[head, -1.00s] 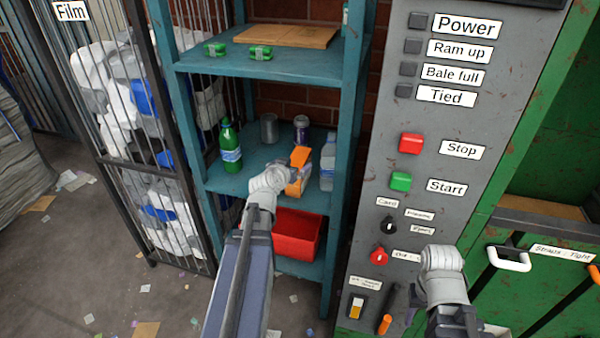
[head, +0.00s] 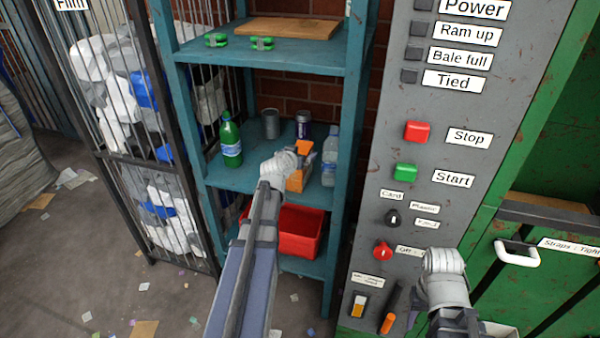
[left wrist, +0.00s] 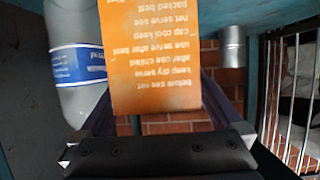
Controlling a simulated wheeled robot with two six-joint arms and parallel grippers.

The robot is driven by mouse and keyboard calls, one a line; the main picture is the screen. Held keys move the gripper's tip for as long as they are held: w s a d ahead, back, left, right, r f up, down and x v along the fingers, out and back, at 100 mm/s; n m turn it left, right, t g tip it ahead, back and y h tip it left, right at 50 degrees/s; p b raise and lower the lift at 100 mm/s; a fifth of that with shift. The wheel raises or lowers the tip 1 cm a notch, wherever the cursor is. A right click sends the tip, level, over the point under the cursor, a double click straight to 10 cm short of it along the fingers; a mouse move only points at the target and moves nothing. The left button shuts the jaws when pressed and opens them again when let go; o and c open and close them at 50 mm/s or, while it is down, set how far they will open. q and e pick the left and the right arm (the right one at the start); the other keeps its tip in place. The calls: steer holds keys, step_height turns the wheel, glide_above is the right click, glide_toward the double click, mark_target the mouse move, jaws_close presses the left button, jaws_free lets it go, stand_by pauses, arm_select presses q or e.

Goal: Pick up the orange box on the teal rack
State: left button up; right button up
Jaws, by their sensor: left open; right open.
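The orange box (head: 298,180) stands on the middle shelf of the teal rack (head: 345,105), partly hidden behind my left gripper. My left gripper (head: 290,164) is open and right at the box, overlapping its left side in the head view. In the left wrist view the printed orange box (left wrist: 155,60) fills the middle, above the gripper base and in line with the space between the fingers (left wrist: 155,110). I cannot tell whether the fingers touch it. My right gripper (head: 443,262) is open in front of the grey control panel, away from the rack; its fingers are not clear.
A clear bottle (head: 329,160) stands close right of the box. A green bottle (head: 231,140), a grey can (head: 270,123) and a purple can (head: 303,124) share the shelf. A red bin (head: 300,232) sits below. The control panel (head: 400,150) stands right of the rack.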

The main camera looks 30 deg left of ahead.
arm_select(q)
jaws_close()
stand_by(0.8)
